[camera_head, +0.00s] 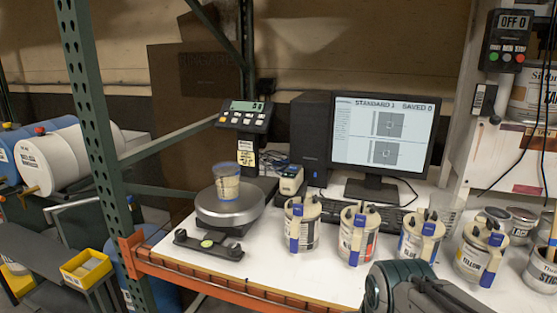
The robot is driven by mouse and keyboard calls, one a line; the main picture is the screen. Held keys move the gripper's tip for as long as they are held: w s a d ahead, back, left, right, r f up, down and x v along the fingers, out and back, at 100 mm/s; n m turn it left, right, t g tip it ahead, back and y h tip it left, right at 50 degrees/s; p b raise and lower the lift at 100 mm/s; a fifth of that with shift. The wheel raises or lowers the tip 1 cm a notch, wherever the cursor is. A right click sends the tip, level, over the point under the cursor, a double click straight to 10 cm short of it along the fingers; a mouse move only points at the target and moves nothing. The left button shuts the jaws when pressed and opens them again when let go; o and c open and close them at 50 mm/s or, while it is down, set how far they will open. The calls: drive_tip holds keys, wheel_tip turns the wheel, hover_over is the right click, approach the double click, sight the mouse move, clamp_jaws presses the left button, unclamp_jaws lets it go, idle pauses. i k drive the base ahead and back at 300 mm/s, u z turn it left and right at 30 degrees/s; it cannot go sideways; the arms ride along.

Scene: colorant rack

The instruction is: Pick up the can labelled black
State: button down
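Several pale cans with blue strips and dark-topped lids stand in a row on the white bench. The leftmost can (312,226) has a label too small to read, partly covered by its blue strip. The second can (345,240) shows a reddish-orange patch. The third can (408,243) has an unclear label that may read blue. The fourth can (466,260) reads yellow. I cannot make out the word black for certain on any can. My gripper (425,290) is a dark grey shape at the bottom, in front of the third and fourth cans; its fingertips are not clearly visible.
A round scale (230,212) holds a clear cup (227,185). A monitor (383,137) and keyboard stand behind the cans. Smaller cans (522,224) crowd the right. A green rack post (92,130) and orange beam (220,282) bound the bench at left and front.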

sight(298, 210)
drive_tip(key=z, duration=0.05)
drive_tip(key=k, duration=0.6)
drive_tip(key=u, duration=0.5)
drive_tip(key=i, duration=1.35)
drive_tip(key=z, duration=0.5)
